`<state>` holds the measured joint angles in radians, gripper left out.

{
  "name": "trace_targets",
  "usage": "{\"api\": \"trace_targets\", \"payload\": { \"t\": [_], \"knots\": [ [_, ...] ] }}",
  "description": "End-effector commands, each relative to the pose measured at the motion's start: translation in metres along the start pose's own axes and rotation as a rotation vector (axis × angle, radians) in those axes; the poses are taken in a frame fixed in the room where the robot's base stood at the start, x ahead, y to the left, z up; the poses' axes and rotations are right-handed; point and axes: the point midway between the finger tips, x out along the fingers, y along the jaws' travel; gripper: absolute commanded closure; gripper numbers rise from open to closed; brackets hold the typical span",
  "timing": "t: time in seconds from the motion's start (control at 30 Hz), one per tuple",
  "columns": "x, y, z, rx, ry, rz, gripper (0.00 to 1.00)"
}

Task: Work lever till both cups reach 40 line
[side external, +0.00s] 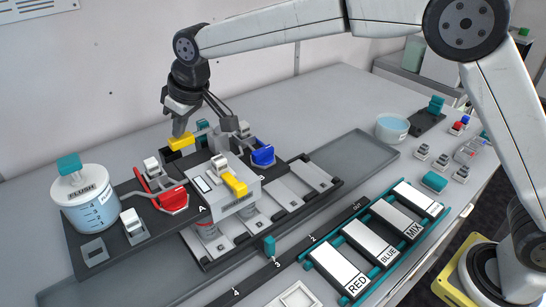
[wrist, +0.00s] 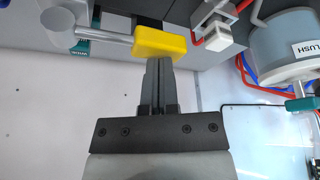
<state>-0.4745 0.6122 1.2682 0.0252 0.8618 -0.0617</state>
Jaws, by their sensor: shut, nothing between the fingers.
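The lever has a yellow block handle (side external: 181,142) on a grey bar, behind the white-grey dispensing unit (side external: 222,190). The handle also shows in the wrist view (wrist: 161,43). My gripper (side external: 180,130) is shut and empty, its fingers pointing down at the handle. In the wrist view my fingertips (wrist: 158,60) meet the handle's edge; I cannot tell whether they touch. A second cup is not clear to see. The 40 lines and fill levels are too small to read.
A FLUSH bottle (side external: 85,205) stands at the left of the black base, near a red holder (side external: 172,200). A blue holder (side external: 262,155) is right of the unit. A teal rack (side external: 350,280) with labelled RED, BLUE and MIX plates lies in front. The grey tray (side external: 350,163) is empty.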

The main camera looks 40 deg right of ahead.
Motion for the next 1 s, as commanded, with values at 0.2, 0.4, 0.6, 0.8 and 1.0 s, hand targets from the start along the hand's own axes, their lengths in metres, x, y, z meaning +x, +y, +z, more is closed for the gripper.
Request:
{"api": "trace_targets", "payload": {
  "t": [0.2, 0.4, 0.6, 0.8, 1.0],
  "knots": [
    [0.006, 0.000, 0.003, 0.000, -0.001, 0.000, 1.00],
    [0.012, 0.000, 0.005, 0.000, -0.002, 0.000, 1.00],
    [0.017, 0.000, 0.007, 0.000, -0.002, 0.000, 1.00],
    [0.022, 0.000, 0.010, 0.000, -0.002, 0.000, 1.00],
    [0.026, 0.000, 0.011, 0.000, -0.002, 0.000, 1.00]
  ]
}}
